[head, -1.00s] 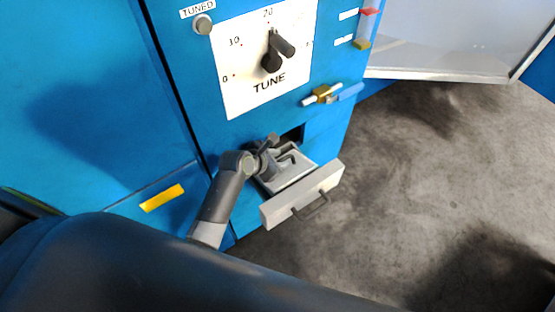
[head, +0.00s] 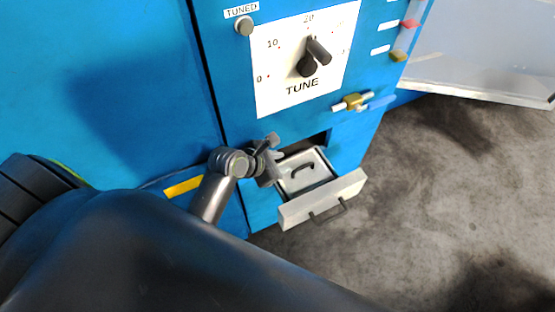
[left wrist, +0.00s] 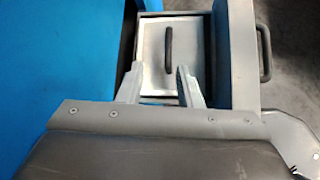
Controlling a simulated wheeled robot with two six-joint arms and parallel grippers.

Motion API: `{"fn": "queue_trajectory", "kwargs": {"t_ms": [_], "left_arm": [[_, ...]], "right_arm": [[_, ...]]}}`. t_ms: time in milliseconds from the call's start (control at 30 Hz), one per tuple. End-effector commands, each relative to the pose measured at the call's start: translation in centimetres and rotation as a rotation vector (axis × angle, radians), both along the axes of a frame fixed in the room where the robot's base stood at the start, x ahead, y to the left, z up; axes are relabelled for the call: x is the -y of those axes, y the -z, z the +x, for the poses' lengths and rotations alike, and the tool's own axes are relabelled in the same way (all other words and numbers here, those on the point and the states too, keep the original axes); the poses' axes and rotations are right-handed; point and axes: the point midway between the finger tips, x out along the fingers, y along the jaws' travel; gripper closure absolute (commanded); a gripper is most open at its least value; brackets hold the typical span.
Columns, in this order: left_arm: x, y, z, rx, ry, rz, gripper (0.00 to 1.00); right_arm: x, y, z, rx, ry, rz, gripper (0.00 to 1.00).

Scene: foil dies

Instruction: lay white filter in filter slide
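The white filter (head: 306,181), a pale flat plate with a dark handle, lies inside the pulled-out filter slide (head: 322,200). In the left wrist view the filter (left wrist: 152,52) appears flat within the slide walls (left wrist: 237,50). My left gripper (head: 274,162) is beside the slide's left side, clear of the filter handle. In the left wrist view its two fingers (left wrist: 157,72) are apart with nothing held between them, and the handle is just beyond the tips. My right gripper is not in view.
The slide sticks out of a blue cabinet below a TUNE dial (head: 308,65). A brass-and-white latch (head: 353,102) is above right of the slide. A grey panel (head: 480,70) stands at the right. The floor (head: 450,180) right of the slide is clear.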

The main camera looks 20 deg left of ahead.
Motion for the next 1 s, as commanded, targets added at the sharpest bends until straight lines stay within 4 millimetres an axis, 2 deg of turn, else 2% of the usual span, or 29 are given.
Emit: {"fn": "queue_trajectory", "kwargs": {"t_ms": [133,367,467,533,667,767,867,1000], "left_arm": [[-0.3,-0.8,-0.6,0.003,0.001,0.001,0.68],[-0.3,-0.9,-0.7,0.003,0.001,-0.001,0.68],[-0.4,-0.6,-0.7,0.002,0.006,0.009,0.68],[-0.7,0.5,-0.8,-0.001,0.026,0.041,0.68],[-1.8,4.7,-1.4,-0.005,0.115,0.174,0.68],[-3.0,8.9,-2.4,-0.009,0.223,0.313,0.68],[-4.2,13.0,-4.0,-0.020,0.346,0.452,0.68],[-5.9,18.9,-7.3,-0.043,0.559,0.643,0.68]], "right_arm": [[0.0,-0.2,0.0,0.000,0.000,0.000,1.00],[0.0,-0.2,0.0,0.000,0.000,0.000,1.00],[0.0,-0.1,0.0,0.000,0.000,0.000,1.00],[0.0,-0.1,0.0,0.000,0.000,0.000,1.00],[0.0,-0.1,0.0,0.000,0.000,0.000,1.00],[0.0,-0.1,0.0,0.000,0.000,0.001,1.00],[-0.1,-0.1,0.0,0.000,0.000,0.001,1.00],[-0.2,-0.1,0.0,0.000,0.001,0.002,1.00]]}}
